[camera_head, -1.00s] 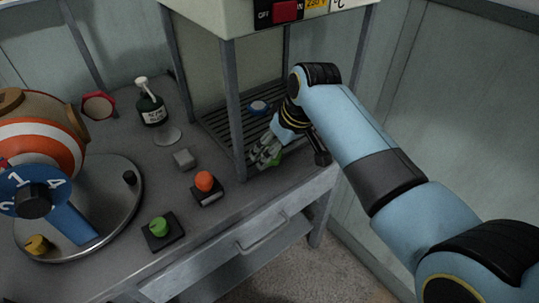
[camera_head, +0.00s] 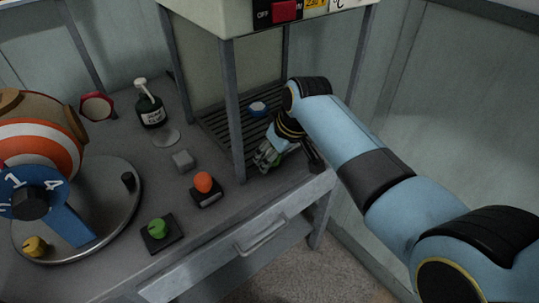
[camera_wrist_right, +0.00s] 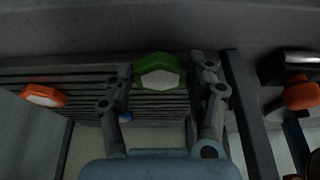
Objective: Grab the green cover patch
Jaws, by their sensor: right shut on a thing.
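The green cover patch (camera_wrist_right: 160,74) is a hexagonal piece with a green rim and a pale face. In the right wrist view it sits between the two fingertips of my right gripper (camera_wrist_right: 163,80), which is shut on it. In the head view my right gripper (camera_head: 266,159) is low beside the slatted rack (camera_head: 219,126) under the press, near the front post. The fingers hide most of the patch there. My left gripper is not in view.
A blue patch (camera_head: 257,109) lies on the rack, and an orange patch (camera_wrist_right: 43,96) shows in the wrist view. The press post (camera_head: 234,112) stands just left of my gripper. An orange button (camera_head: 203,182) and green button (camera_head: 158,228) are on the table.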

